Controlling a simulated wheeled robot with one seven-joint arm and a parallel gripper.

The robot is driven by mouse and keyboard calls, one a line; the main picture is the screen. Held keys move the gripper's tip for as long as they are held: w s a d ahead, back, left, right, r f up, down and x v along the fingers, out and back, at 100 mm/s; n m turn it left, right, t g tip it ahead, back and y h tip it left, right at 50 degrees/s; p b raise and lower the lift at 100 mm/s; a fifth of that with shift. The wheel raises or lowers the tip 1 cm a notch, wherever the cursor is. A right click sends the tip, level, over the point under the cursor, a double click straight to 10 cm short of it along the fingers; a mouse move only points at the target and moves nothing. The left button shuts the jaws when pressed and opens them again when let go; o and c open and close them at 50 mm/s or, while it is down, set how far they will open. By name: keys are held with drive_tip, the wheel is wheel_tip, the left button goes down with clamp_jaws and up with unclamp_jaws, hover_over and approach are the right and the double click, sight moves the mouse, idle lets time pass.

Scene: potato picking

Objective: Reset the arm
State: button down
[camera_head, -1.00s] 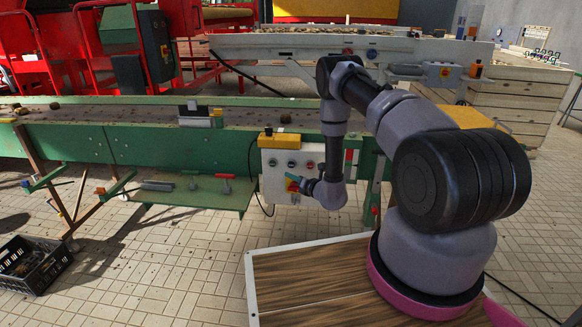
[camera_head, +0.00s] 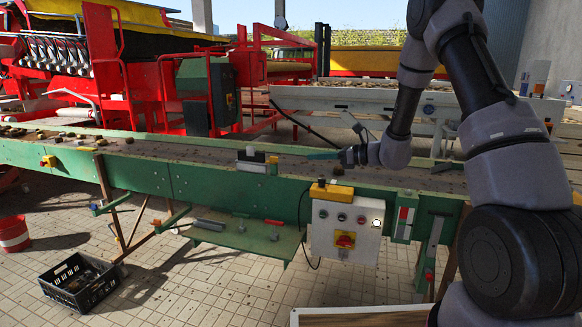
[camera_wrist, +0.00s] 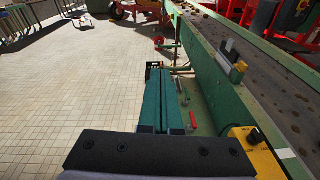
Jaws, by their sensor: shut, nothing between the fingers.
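My gripper (camera_head: 324,156) shows small in the head view, at the end of my raised arm. Its teal fingers point left, in front of the conveyor belt. In the wrist view my gripper (camera_wrist: 160,88) has its two long teal fingers side by side, shut and empty. The white control box (camera_head: 346,229) hangs on the green conveyor's front side, below my gripper. It has a row of buttons, a red knob on a yellow plate and a yellow box on top. In the wrist view that yellow box (camera_wrist: 252,152) is at the lower right, apart from the fingers.
The green conveyor (camera_head: 140,167) runs across the scene with dark lumps on its belt. A green shelf (camera_head: 245,236) with tools juts out below. A black crate (camera_head: 79,282) sits on the tiled floor at left. Red machinery (camera_head: 110,75) stands behind. Open floor lies in front.

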drive_tip(key=s+d+r+n+g+h, duration=0.3)
drive_tip(key=s+r+n+g+h, duration=0.15)
drive_tip(key=s+r+n, duration=1.1)
drive_tip(key=s+d+r+n+t+h, duration=0.1)
drive_tip(key=s+d+r+t+h, duration=0.1)
drive_tip(key=s+d, duration=0.4)
drive_tip(key=s+d+r+n+t+h, duration=0.2)
drive_tip(key=s+d+t+h, duration=0.2)
drive_tip(key=s, duration=0.6)
drive_tip(key=d+h, duration=0.2)
drive_tip(key=d, duration=0.1)
drive_tip(key=shift+d+r+h, duration=0.2)
drive_tip(key=shift+r+h, duration=0.15)
drive_tip(key=shift+r, duration=0.05)
drive_tip(key=shift+n, duration=0.25)
